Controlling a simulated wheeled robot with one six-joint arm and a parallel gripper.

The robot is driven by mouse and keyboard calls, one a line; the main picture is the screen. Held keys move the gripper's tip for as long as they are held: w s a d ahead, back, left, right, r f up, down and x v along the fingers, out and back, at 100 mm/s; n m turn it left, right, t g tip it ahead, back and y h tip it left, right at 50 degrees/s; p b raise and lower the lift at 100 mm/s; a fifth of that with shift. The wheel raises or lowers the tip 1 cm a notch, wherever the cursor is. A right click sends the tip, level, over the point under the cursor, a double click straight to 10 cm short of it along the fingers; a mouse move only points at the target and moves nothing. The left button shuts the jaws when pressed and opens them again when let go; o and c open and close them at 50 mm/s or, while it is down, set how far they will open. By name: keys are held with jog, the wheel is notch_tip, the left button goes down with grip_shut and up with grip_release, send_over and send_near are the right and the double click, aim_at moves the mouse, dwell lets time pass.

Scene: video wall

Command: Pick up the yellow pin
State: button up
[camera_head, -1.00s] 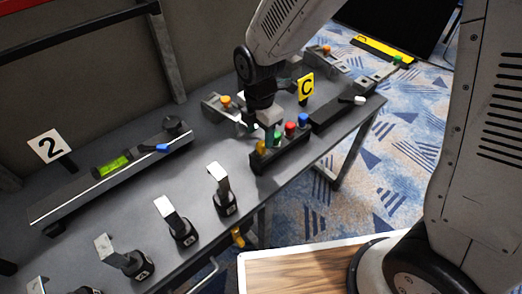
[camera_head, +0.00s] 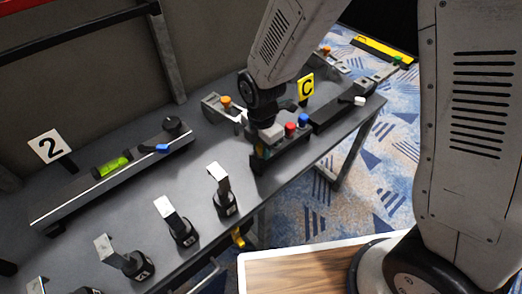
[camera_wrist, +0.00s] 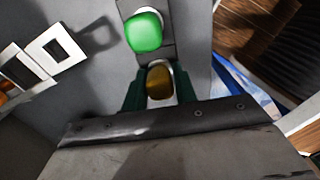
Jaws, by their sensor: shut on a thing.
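The yellow pin (camera_wrist: 158,82) shows as a dark amber top in the wrist view, between the dark green fingers of my gripper (camera_wrist: 158,98). The jaws are shut on it, and it is still at the row of pins. The green pin (camera_wrist: 144,32) is just beyond it in that view. In the head view my gripper (camera_head: 264,146) is at the near-left end of the black pin holder (camera_head: 283,160). It mostly hides the yellow and green pins there. The red pin (camera_head: 290,128) and blue pin (camera_head: 304,119) stand to the right.
The grey bench (camera_head: 215,150) carries several upright metal flags (camera_head: 219,175) at its front edge. A yellow C sign (camera_head: 306,87) stands behind the holder. A level with a green vial (camera_head: 112,166) and a number 2 sign (camera_head: 49,146) are at left.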

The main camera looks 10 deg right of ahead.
notch_tip(320, 180, up, 10)
dwell(0.6)
